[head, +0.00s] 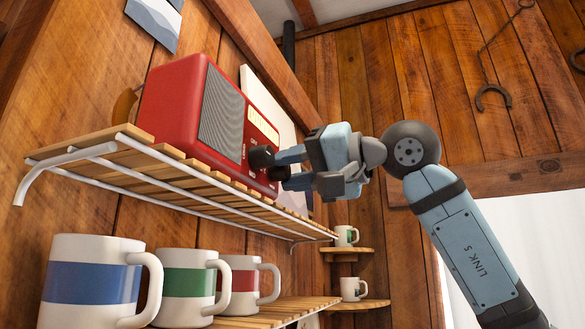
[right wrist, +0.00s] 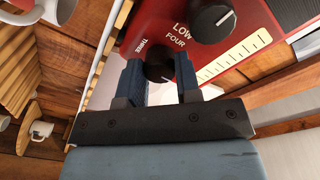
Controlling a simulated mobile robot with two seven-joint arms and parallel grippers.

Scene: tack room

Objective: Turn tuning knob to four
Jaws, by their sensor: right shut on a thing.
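A red radio (head: 178,100) with a grey speaker grille (head: 222,118) and a pale dial strip (head: 263,125) stands on the upper slatted shelf. My right gripper (head: 279,169) is at its front, shut on the lower dark knob. In the right wrist view, my right gripper (right wrist: 160,88) has its two blue fingers on either side of this tuning knob (right wrist: 157,71), which is partly hidden. The words THREE and FOUR are printed beside it; I cannot read its pointer clearly. Another dark knob (head: 261,157) with a white pointer, near the word LOW, sits outside the fingers. My left gripper is not in view.
The upper shelf (head: 170,170) has a white metal rail along its front edge. Below, mugs with blue (head: 92,282), green (head: 188,284) and red (head: 245,284) bands stand on a lower shelf. Small corner shelves hold further mugs (head: 346,236).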

